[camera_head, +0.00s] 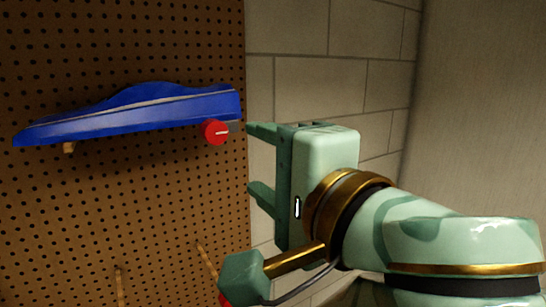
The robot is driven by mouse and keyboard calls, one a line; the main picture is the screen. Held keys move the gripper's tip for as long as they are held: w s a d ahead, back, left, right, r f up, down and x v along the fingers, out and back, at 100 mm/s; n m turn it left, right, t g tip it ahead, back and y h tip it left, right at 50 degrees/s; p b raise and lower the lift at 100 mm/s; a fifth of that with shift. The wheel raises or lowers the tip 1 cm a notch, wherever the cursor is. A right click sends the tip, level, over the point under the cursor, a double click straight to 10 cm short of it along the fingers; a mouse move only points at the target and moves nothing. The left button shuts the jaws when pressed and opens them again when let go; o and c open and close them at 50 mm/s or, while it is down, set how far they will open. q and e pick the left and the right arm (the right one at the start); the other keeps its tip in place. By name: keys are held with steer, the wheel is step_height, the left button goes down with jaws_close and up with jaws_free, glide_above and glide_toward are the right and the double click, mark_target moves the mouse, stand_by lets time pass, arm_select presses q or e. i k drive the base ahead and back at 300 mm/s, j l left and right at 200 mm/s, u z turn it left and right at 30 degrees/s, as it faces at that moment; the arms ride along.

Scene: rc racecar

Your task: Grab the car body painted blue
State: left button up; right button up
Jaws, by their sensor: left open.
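The blue car body (130,113) hangs on the brown pegboard at the upper left. It is long and low, with a pale stripe along it, and a wooden peg shows under its left end. My left gripper (256,160) is to the right of the car body, with its two fingers pointing left, one above the other. It is open, and nothing shows between the fingers. The upper fingertip is near the car body's right end, slightly below it, and appears apart from it. My right gripper is not in view.
A red round knob-like part (215,132) sits under the car body's right end, close to the upper fingertip. Bare wooden pegs (207,262) stick out lower on the pegboard (130,200). A block wall (300,90) stands behind the gripper.

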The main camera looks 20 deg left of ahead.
mark_target(147, 106)
steer(key=k+l, duration=0.2)
steer(key=l, duration=0.15)
steer(key=k+l, duration=0.25)
steer(key=l, duration=0.15)
steer(key=k+l, duration=0.2)
steer(key=l, duration=0.15)
